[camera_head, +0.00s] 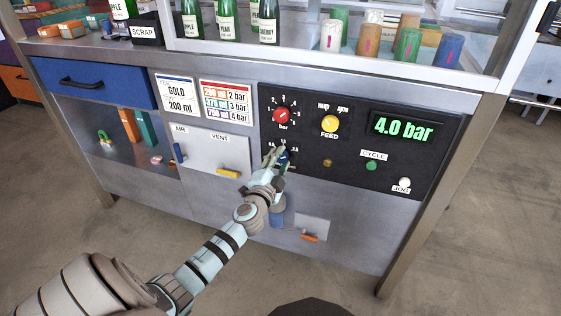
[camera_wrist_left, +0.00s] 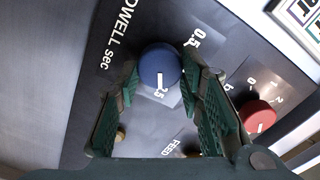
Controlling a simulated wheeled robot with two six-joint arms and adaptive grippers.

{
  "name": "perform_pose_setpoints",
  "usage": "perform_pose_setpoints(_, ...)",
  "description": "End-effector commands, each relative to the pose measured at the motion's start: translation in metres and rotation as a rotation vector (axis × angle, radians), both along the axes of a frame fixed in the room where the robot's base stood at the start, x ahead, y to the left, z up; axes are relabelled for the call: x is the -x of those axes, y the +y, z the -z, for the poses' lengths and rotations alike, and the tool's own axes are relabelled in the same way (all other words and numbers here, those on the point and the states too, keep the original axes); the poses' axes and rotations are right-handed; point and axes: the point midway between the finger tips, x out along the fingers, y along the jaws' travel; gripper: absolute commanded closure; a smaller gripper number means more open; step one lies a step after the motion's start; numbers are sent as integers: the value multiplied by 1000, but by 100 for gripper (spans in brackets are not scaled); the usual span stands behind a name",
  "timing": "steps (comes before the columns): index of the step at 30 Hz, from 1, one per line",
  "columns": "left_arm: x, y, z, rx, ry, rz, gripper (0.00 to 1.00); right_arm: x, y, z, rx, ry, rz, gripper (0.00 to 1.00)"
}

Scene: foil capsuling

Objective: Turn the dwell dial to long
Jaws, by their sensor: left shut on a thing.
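The dwell dial is a round blue knob (camera_wrist_left: 160,64) on a dark panel, lettered "DWELL sec", in the left wrist view. Its white pointer line faces the mark that reads 2.5; a 0.5 mark shows on another side. My left gripper (camera_wrist_left: 161,76) is shut on the knob, one green finger on each side. In the head view, my left gripper (camera_head: 277,155) reaches the panel below the red dial and covers most of the blue knob (camera_head: 284,157). My right gripper is in neither view.
The control panel (camera_head: 350,181) also bears a red bar dial (camera_head: 282,115), a yellow FEED knob (camera_head: 329,123), a green CYCLE button (camera_head: 371,166), a white JOG button (camera_head: 404,183) and a display (camera_head: 402,128) reading 4.0 bar. AIR and VENT levers sit left of my gripper.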

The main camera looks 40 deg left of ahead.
Motion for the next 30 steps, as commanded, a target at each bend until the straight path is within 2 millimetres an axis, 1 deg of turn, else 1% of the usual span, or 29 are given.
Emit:
perform_pose_setpoints(6,-1,0,-2,-2,-3,0,94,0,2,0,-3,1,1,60)
perform_pose_setpoints(7,-1,0,-2,-2,-3,0,64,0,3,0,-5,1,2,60)
perform_pose_setpoints(10,0,0,-2,-2,-3,0,48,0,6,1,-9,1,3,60)
perform_pose_setpoints(11,0,0,-1,-2,-2,0,47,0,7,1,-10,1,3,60)
perform_pose_setpoints(17,0,1,-1,-1,-2,-1,47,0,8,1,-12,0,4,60)
perform_pose_setpoints(19,1,1,-1,-1,-2,-1,47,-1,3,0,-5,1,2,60)
perform_pose_setpoints(22,8,-2,0,-1,-1,0,47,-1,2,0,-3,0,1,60)
perform_pose_setpoints(23,13,-4,1,-2,1,0,47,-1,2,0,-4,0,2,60)
perform_pose_setpoints(26,35,-12,1,-2,1,0,47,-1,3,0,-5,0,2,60)
perform_pose_setpoints(30,73,-25,1,-1,2,1,47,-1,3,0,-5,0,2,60)
